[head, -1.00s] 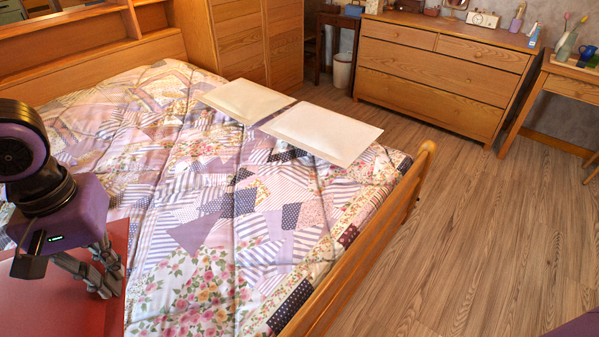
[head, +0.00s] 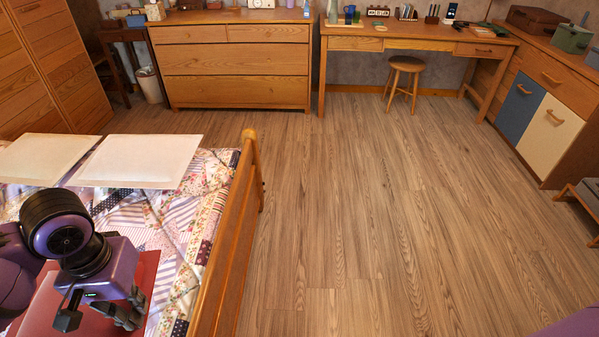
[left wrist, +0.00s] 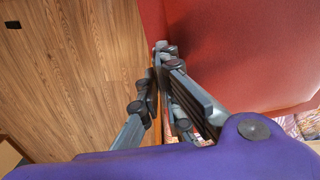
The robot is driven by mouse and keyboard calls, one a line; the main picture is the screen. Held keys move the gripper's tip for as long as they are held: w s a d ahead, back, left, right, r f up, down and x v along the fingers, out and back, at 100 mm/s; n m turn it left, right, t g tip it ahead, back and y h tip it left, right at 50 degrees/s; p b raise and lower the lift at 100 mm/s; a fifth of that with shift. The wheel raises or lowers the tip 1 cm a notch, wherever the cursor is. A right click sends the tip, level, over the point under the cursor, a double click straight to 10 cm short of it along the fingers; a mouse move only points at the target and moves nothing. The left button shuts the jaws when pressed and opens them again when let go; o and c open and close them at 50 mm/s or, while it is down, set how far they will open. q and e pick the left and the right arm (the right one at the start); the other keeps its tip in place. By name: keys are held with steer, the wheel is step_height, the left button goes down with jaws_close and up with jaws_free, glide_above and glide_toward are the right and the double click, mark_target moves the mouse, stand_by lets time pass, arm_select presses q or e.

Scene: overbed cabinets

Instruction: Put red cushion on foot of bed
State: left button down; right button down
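The red cushion (head: 45,312) is at the lower left of the head view, partly hidden by my left arm. It also fills the upper right of the left wrist view (left wrist: 245,50). My left gripper (head: 130,312) is at the cushion's edge. In the left wrist view its fingers (left wrist: 165,52) come together at that edge and appear shut on it. The bed (head: 165,210) has a patchwork quilt, and its wooden footboard (head: 232,240) runs just right of the gripper. Whether the cushion touches the quilt cannot be told. My right gripper is not in view.
Two pale flat cushions (head: 140,160) (head: 45,157) lie on the bed. A wooden dresser (head: 230,65), a desk (head: 420,42) and a stool (head: 405,65) stand along the back. A cabinet (head: 545,100) is at the right. The wooden floor (head: 380,210) between is clear.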

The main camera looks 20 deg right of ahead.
arm_select(q)
steer(key=s+a+f+m+p, duration=0.15)
steer(key=s+f, duration=0.25)
steer(key=f, duration=0.5)
steer(key=shift+m, duration=0.35)
steer(key=w+a+f+b, duration=0.1)
steer(key=w+f, duration=0.3)
steer(key=w+a+f+b, duration=0.2)
steer(key=w+f, duration=0.2)
steer(key=f, duration=0.1)
steer(key=w+a+f+b, duration=0.1)
steer(key=w+f, duration=0.3)
steer(key=shift+w+a+f, duration=0.2)
steer(key=shift+w+a, duration=0.05)
steer(key=shift+w, duration=0.15)
